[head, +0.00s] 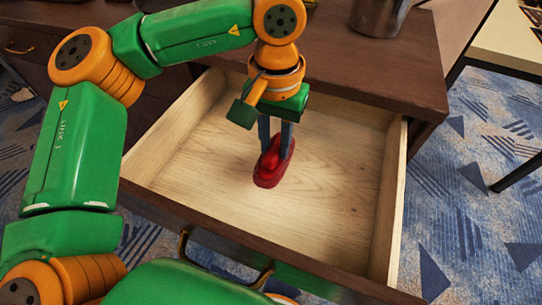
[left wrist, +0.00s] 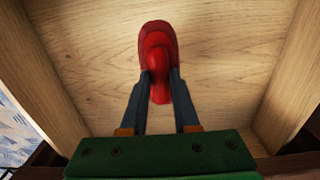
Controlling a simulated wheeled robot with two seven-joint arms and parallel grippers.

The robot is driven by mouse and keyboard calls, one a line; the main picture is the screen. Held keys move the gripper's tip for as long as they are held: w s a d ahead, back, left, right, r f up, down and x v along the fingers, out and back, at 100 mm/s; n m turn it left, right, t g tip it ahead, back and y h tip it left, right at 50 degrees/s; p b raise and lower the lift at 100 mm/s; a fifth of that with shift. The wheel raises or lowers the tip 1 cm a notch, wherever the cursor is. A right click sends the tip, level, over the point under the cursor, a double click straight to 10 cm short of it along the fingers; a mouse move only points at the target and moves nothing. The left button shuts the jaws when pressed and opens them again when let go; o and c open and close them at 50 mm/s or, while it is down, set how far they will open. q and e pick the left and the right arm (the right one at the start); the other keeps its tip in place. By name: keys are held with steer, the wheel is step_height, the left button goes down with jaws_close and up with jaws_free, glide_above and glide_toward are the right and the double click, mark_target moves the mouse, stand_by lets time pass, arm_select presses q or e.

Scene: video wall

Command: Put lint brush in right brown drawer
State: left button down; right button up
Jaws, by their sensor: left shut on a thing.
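The lint brush (head: 271,172) is red and is held between the fingers of my left gripper (head: 275,143), over the inside of the open drawer (head: 330,180). In the left wrist view the brush (left wrist: 158,50) sits between the two dark fingertips of the gripper (left wrist: 160,82), with the drawer floor (left wrist: 220,70) behind it. I cannot tell whether the brush touches the floor. The drawer is pulled out, has pale wood inside and a dark brown front, and otherwise looks empty. My right gripper is not in view.
The brown cabinet top (head: 335,60) is above and behind the drawer, with a metal pot (head: 378,14) on it. The drawer's side walls (head: 392,205) stand close around the work area. A brass handle (head: 262,278) is on the drawer front. Blue patterned carpet (head: 470,215) lies to the right.

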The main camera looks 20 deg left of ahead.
mark_target(270, 146)
arm_select(q)
steer(key=shift+a+f, duration=0.3)
steer(key=shift+f, duration=0.1)
step_height(270, 146, down, 3)
steer(key=shift+a+b, duration=0.15)
steer(key=shift+b, duration=0.25)
steer(key=shift+f, duration=0.3)
steer(key=c, duration=0.7)
jaws_free()
steer(key=shift+o, duration=0.2)
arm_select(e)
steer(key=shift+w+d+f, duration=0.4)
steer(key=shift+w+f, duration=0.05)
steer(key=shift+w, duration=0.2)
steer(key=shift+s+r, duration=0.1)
